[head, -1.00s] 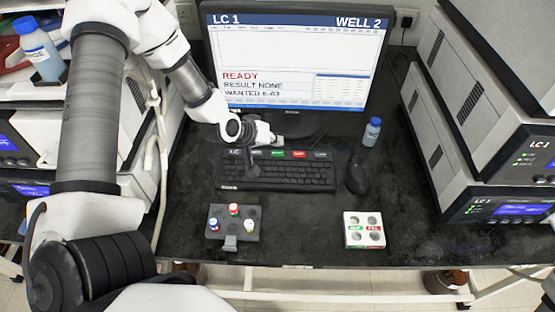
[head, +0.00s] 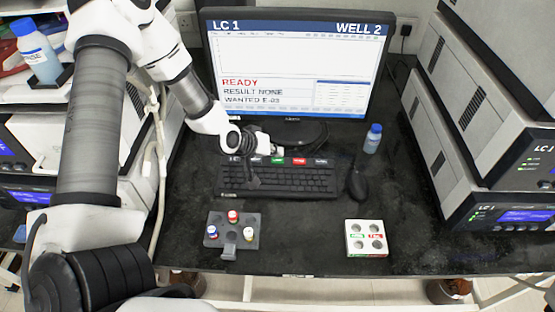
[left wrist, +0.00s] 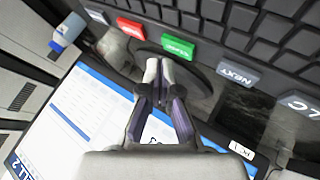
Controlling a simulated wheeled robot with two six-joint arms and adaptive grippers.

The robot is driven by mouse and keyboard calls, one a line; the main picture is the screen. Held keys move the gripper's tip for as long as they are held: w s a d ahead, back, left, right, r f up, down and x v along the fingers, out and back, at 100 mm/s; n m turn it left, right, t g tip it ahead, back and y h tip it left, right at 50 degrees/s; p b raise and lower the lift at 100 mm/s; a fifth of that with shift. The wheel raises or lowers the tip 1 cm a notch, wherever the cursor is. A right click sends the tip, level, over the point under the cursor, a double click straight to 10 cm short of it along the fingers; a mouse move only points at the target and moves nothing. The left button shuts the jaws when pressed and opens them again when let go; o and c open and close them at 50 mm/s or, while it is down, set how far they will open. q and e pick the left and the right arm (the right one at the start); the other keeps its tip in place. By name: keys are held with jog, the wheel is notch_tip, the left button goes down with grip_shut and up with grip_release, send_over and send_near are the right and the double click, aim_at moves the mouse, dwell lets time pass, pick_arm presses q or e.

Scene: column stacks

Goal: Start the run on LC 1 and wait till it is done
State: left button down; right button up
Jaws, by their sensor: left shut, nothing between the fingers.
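The monitor (head: 300,60) reads LC 1, WELL 2, READY in red, RESULT NONE and a WANTED line. The black keyboard (head: 280,180) stands before it with a row of labelled coloured keys along its back. A green key (head: 277,160) lies beside a red key (head: 299,161). My left gripper (head: 254,182) is shut and empty over the keyboard's left part. In the left wrist view its closed fingertips (left wrist: 158,66) appear just beside the green key (left wrist: 178,47); contact cannot be told. A grey NEXT key (left wrist: 237,75) is to the right there. My right gripper is out of view.
A dark rack (head: 232,243) with several capped vials and a white holder (head: 366,249) with green and red labels stand in front. A mouse (head: 357,187) and blue-capped bottle (head: 373,139) are right of the keyboard. An instrument stack labelled LC 1 (head: 515,165) borders the right.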

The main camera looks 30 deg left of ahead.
aim_at(275, 161)
pick_arm(q)
jog(key=shift+f, duration=0.1)
dwell(0.5)
jog(key=shift+f+b, duration=0.3)
jog(key=shift+b, duration=0.1)
jog(key=shift+f+b, duration=0.35)
jog(key=shift+f, duration=0.05)
dwell(0.4)
jog(key=shift+r+p, duration=0.75)
jog(key=shift+r, duration=0.1)
notch_tip(275, 161, up, 5)
jog(key=p, duration=0.4)
jog(key=shift+p, duration=0.3)
dwell(4.4)
